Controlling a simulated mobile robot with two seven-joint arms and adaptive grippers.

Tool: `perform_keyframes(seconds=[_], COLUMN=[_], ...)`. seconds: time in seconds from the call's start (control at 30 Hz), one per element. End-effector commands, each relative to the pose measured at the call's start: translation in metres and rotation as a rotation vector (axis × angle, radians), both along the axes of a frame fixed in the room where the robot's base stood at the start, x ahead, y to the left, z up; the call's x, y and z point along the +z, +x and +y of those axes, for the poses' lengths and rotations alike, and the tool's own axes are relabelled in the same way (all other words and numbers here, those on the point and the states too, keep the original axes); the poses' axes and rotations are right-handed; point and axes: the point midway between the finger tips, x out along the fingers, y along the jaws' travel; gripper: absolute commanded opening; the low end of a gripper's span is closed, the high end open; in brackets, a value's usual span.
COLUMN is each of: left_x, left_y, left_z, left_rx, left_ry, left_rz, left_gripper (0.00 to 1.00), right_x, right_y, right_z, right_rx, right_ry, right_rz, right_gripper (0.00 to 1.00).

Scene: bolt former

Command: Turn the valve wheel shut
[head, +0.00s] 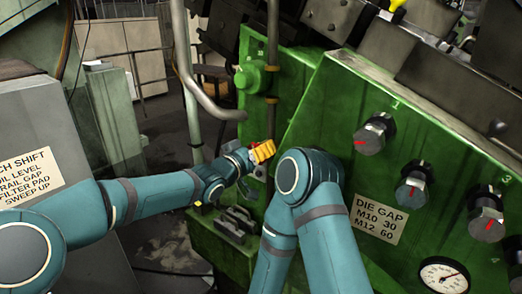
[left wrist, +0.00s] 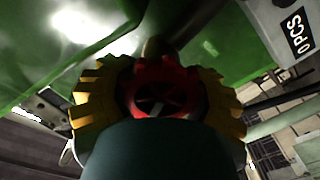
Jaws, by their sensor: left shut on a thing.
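The red valve wheel (left wrist: 165,85) shows in the left wrist view, round with spokes, in front of the green machine. My left gripper (head: 262,151) has yellow ridged fingers, one on each side of the wheel, and is shut on it. In the head view the gripper is beside the lower end of a vertical pipe (head: 272,60), and the wheel is mostly hidden behind the fingers. The wheel's lower part is hidden by my gripper in the wrist view. My right arm is folded in front of the green machine in the head view; its gripper is not in view.
The green machine (head: 318,110) fills the right, with several knobs (head: 376,134), a gauge (head: 444,276) and a die gap label (head: 379,219). A bent grey pipe (head: 186,70) hangs left of my left gripper. A grey cabinet (head: 35,120) stands at the left.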

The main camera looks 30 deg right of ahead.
Motion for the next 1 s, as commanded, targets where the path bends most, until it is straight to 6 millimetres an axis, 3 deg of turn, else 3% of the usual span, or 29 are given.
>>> perform_keyframes(seconds=[0.7, 0.73, 0.83, 1.0], left_x=[-0.0055, -0.0055, -0.0049, -0.0028], left_y=[0.0003, 0.0003, 0.0003, -0.0009], left_z=[0.001, 0.001, 0.0009, -0.0002], left_rx=[0.001, 0.001, 0.001, -0.001], left_ry=[0.046, 0.046, 0.045, 0.042], left_rz=[-0.084, -0.083, -0.083, -0.085], left_gripper=[0.17, 0.59, 0.93, 0.93], right_x=[-0.0011, -0.0011, -0.0011, -0.001], right_y=[0.0004, 0.0004, 0.0004, 0.0004], right_z=[-0.0001, -0.0001, -0.0001, 0.0], right_rx=[0.0, 0.0, 0.0, 0.0], right_ry=[0.0, 0.0, 0.0, 0.0], right_rz=[-0.001, -0.001, -0.001, -0.001], right_gripper=[0.0, 0.0, 0.0, 0.0])
